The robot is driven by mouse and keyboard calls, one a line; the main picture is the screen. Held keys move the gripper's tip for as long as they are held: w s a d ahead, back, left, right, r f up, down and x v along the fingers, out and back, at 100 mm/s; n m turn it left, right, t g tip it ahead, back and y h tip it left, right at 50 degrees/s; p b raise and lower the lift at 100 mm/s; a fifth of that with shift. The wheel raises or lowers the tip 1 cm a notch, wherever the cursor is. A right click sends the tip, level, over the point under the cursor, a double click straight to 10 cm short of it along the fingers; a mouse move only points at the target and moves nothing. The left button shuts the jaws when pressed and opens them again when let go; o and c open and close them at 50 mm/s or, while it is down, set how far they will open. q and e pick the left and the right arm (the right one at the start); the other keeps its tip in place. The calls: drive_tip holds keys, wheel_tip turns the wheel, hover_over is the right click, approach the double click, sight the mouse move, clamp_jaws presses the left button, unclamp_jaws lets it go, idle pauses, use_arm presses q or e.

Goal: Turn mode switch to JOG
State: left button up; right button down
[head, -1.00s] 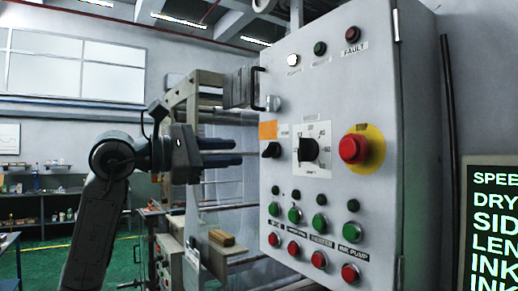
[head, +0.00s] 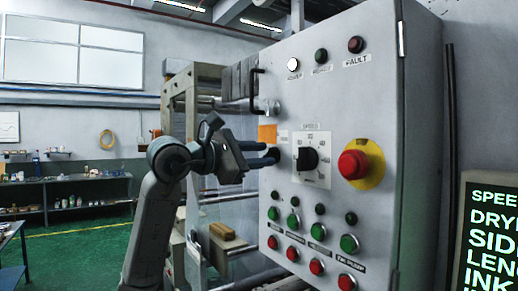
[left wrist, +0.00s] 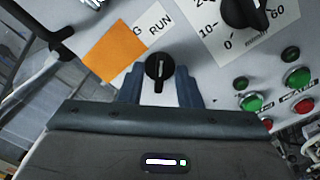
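The mode switch (left wrist: 159,72) is a small black knob on the grey panel. In the left wrist view it lies between my left gripper's two fingertips (left wrist: 158,76), with a gap on each side. A white label by it reads RUN (left wrist: 160,27), and a G shows beside an orange patch (left wrist: 115,53) that covers part of the label. I cannot tell which word the knob points at. In the head view my left gripper (head: 263,158) reaches the panel from the left, and its fingertips mostly hide the switch. My right gripper is not in view.
The speed dial (head: 309,159) is just right of the switch. A red stop button (head: 353,164) on a yellow disc is further right. Several green and red buttons are below. A black handle (head: 256,90) juts out at the panel's upper left edge.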

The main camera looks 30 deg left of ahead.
use_arm(q)
clamp_jaws()
idle(0.4)
drive_tip(key=n, duration=0.4)
drive_tip(key=shift+a+n, duration=0.1)
drive_tip(key=shift+n, duration=0.3)
drive_tip(key=shift+w+a+r+n, duration=0.1)
drive_tip(key=shift+n, duration=1.8)
